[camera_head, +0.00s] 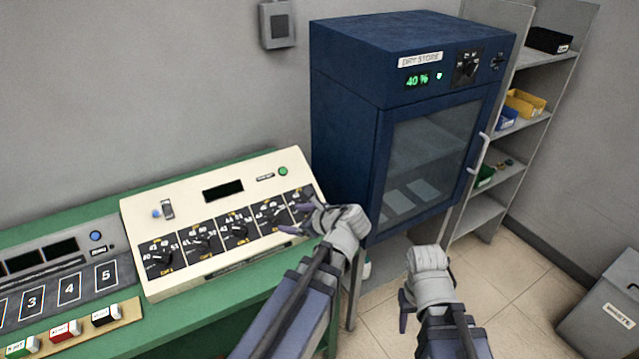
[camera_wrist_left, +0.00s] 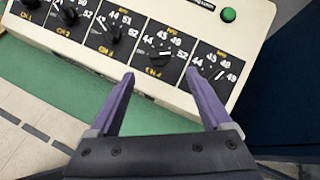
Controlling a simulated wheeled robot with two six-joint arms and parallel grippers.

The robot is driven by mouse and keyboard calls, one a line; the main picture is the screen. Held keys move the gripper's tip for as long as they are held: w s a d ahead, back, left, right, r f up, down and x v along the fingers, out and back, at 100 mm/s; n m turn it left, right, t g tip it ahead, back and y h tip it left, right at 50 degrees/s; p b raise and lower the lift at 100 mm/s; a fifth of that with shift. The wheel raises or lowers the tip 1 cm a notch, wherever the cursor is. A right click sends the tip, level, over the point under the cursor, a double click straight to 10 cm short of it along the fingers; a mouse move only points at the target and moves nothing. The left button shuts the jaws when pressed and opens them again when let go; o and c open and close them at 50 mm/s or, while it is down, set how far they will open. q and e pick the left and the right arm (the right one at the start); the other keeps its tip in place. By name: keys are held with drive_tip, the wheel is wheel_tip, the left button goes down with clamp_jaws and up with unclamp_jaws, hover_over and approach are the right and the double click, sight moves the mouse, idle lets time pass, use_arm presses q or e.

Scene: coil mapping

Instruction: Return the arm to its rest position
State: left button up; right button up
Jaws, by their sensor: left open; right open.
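My left gripper (camera_head: 299,217) is over the right end of a cream control box (camera_head: 146,222) with a row of dark dials. In the left wrist view the left gripper (camera_wrist_left: 163,98) is open, with nothing between its purple fingers. Its fingertips are near the two rightmost dials (camera_wrist_left: 158,55); I cannot tell whether the right finger touches the last dial. My right gripper (camera_head: 404,308) hangs over the floor, right of the green table (camera_head: 240,315). Its jaws are empty as far as they show.
A blue dry-store cabinet (camera_head: 345,120) stands behind my arms, its glass door closed. Grey shelves (camera_head: 497,170) with small bins are right of it. A grey numbered unit (camera_head: 75,265) and labelled blocks (camera_head: 65,331) lie left on the table. A grey bin (camera_head: 605,305) stands at far right.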

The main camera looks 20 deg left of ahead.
use_arm(q)
drive_tip(key=s+d+f+n+g+h, duration=0.1)
drive_tip(key=s+d+f+n+h, duration=0.2)
drive_tip(key=d, duration=0.4)
drive_tip(key=s+d+f+n+g+h, duration=0.2)
drive_tip(key=s+d+f+n+h, duration=0.1)
drive_tip(key=s+d+n, duration=0.3)
drive_tip(key=s+d+f+n+g+h, duration=0.1)
drive_tip(key=s+d+f+n+h, duration=0.2)
drive_tip(key=d+n, duration=0.3)
drive_tip(key=s+d+f, duration=0.1)
drive_tip(key=d, duration=0.2)
drive_tip(key=shift+s+d+n+g, duration=0.2)
drive_tip(key=shift+d+n+g, duration=0.1)
drive_tip(key=shift+d+g, duration=0.1)
